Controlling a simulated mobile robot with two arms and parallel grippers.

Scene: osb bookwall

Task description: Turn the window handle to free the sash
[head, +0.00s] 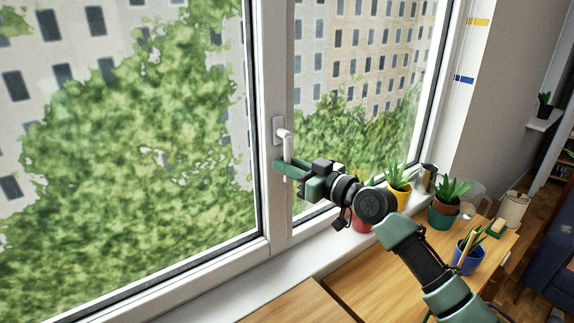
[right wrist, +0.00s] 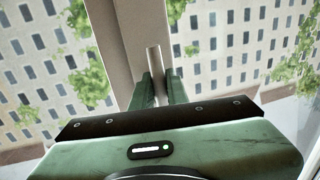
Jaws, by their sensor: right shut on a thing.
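The white window handle (head: 286,143) sits on the frame post between the two panes, with its grip pointing down. My right gripper (head: 284,168) is shut on the lower part of the handle. In the right wrist view the handle (right wrist: 153,62) stands between the two green fingers of the gripper (right wrist: 158,88). The right-hand sash (head: 345,110) appears closed against the frame. My left gripper is not in view.
Below the window runs a white sill. A yellow pot (head: 398,194), a partly hidden red pot (head: 362,222) and a metal jug (head: 427,180) stand near my right arm. A wooden desk (head: 375,285) holds a green-and-terracotta pot (head: 443,214) and a blue cup (head: 468,258) of brushes.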

